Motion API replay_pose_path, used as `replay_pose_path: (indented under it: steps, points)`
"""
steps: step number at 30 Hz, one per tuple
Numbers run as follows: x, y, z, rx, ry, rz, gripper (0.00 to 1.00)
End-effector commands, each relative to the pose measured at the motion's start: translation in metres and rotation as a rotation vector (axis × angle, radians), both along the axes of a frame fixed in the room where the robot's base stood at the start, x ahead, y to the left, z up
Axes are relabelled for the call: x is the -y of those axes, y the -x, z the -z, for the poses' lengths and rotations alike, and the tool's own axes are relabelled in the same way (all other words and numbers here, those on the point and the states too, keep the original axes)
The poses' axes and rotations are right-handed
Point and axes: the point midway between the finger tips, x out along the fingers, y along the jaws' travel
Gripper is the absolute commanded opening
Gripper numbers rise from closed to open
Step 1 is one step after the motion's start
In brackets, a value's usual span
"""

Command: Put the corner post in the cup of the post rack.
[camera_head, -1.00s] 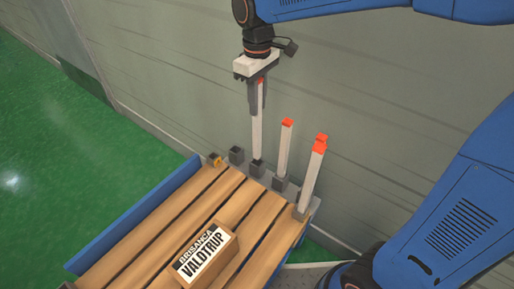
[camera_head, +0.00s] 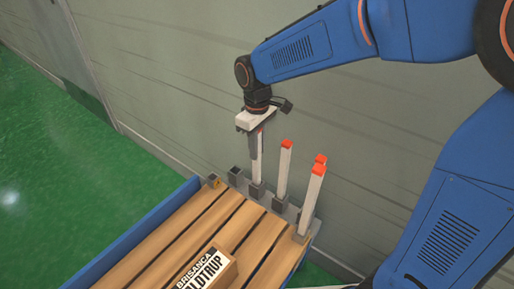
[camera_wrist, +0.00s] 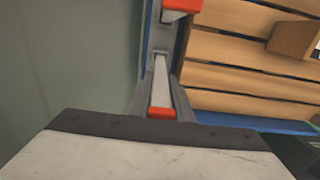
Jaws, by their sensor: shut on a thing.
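My gripper (camera_head: 257,150) is shut on a white corner post (camera_head: 257,170) with an orange-red top, which stands upright. The post rack (camera_head: 268,204) is a grey strip with a row of square cups along the far end of the slatted bed. The held post's lower end appears to be inside a cup (camera_head: 256,190) of the rack, left of the posts standing there.
Several like posts, including one (camera_head: 284,170) and another (camera_head: 312,197), stand right of the held post. An empty cup (camera_head: 236,176) is to its left. A labelled wooden box (camera_head: 208,270) lies on the slats. The grey wall (camera_head: 190,90) is close behind the rack.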

Motion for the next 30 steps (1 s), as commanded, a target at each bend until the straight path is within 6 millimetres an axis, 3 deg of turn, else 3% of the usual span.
replay_pose_path:
  steps: [4,5,7,20,30]
  points:
    - [0.0,0.0,0.003,0.0,0.0,0.0,0.0]
    - [0.0,0.0,0.003,0.0,0.0,0.0,0.21]
    - [0.0,0.0,0.003,0.0,0.0,0.0,0.38]
    - [0.0,0.0,-0.005,0.001,-0.001,0.0,0.38]
    - [0.0,-0.001,-0.065,0.003,-0.002,0.0,0.38]
